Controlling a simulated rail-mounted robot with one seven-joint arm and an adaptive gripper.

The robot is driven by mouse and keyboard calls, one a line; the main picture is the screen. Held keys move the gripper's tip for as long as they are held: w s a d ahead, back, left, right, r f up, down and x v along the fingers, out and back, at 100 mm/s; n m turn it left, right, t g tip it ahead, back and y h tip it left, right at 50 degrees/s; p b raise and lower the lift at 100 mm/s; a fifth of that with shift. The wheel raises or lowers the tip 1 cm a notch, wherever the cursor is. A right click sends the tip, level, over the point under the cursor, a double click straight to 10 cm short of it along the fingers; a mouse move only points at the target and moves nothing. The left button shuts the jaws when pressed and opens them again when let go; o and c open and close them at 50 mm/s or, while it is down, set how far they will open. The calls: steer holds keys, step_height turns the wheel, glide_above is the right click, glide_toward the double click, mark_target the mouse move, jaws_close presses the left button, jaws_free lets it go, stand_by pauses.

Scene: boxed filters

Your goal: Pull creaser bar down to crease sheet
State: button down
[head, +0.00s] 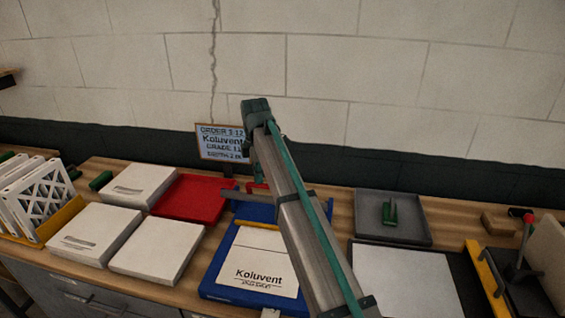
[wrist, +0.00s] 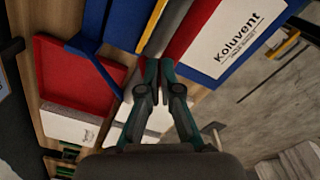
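The creaser is a blue base (head: 212,284) in the head view. A white sheet printed "Koluvent" (head: 258,268) lies on it. A grey bar (head: 243,197) crosses its far end, with a small red part (head: 258,186) just beyond. My arm covers the right side of this area and hides my gripper in the head view. In the wrist view my gripper (wrist: 158,66) has its fingertips close together at the end of a dark grey bar (wrist: 172,24). Whether they clasp it is unclear. The sheet (wrist: 232,38) shows at upper right, beside a red strip.
A red tray (head: 193,199) and white boxes (head: 157,248) stand left of the creaser. An order sign (head: 221,143) stands behind it. A grey tray (head: 392,232) with a green-handled tool and a white sheet (head: 405,284) lie to the right. A yellow rack holds filters at far left.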

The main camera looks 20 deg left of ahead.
steer(key=shift+f, duration=0.1)
steer(key=shift+s+d+f, duration=0.1)
steer(key=shift+s+f, duration=0.65)
steer(key=shift+s, duration=0.1)
steer(key=shift+s+f, duration=0.1)
steer(key=shift+s+f, duration=0.65)
steer(key=shift+f, duration=0.1)
steer(key=shift+s+f+b, duration=0.1)
steer(key=shift+f+b, duration=0.05)
steer(key=shift+b, duration=0.15)
steer(key=shift+s+d+f, duration=0.1)
steer(key=shift+s+f, duration=0.5)
steer(key=shift+f, duration=0.45)
